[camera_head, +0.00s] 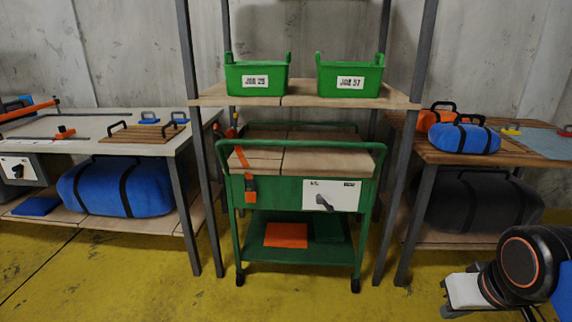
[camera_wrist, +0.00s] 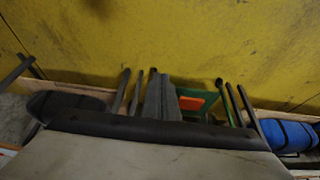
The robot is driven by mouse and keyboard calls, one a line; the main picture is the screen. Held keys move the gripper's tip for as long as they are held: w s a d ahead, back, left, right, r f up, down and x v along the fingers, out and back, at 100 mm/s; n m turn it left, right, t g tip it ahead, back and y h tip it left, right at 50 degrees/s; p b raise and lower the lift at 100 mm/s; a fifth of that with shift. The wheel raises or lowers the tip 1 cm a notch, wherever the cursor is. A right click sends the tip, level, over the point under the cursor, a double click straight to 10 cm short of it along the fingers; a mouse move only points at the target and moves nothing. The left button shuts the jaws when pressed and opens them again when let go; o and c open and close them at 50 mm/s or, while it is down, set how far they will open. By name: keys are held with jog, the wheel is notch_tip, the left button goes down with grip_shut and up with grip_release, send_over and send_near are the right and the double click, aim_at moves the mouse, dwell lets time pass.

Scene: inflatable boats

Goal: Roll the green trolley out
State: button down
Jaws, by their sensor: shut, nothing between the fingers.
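The green trolley (camera_head: 272,213) stands upright between the posts of a tall rack. It has a green handle rail (camera_head: 305,145), a wooden top, a white label (camera_head: 331,195) and dark castors on the yellow floor. An orange strap (camera_head: 248,181) hangs over its front left. An orange item (camera_head: 286,235) lies on its lower shelf. In the wrist view part of the trolley (camera_wrist: 187,92) shows beyond my gripper. My gripper (camera_wrist: 160,82) is shut and empty, apart from the trolley. In the head view my arm is at the lower right, its fingertips not clearly visible.
Two green bins (camera_head: 257,78) sit on the rack shelf (camera_head: 305,101) above the trolley. A bench with a blue bag (camera_head: 118,187) stands left. A table (camera_head: 452,153) with a dark bag (camera_head: 472,203) below stands right. Yellow floor (camera_head: 290,303) in front is clear.

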jog(key=c, duration=2.2)
grip_release()
jog(key=o, duration=0.5)
jog(key=shift+w+a+r, duration=0.1)
jog(key=shift+w, duration=0.25)
jog(key=shift+o, duration=0.4)
jog(key=w+a+r+n+t, duration=0.1)
jog(key=w+r+n, duration=0.1)
jog(key=w, duration=0.4)
jog(key=w+a+r+n+t, duration=0.1)
jog(key=w+a+r+n, duration=0.1)
jog(key=w, duration=0.4)
jog(key=shift+n+t+y, duration=0.3)
jog(key=shift+n, duration=0.3)
jog(key=n+t+y, duration=0.6)
jog(key=n+t, duration=0.1)
jog(key=n, duration=1)
send_near(294, 142)
jog(key=x, duration=0.4)
jog(key=d+x, duration=0.1)
jog(key=x, duration=0.9)
jog(key=shift+w+d+f, duration=0.2)
jog(key=shift+w+f, duration=0.1)
jog(key=shift+f, duration=0.15)
grip_shut()
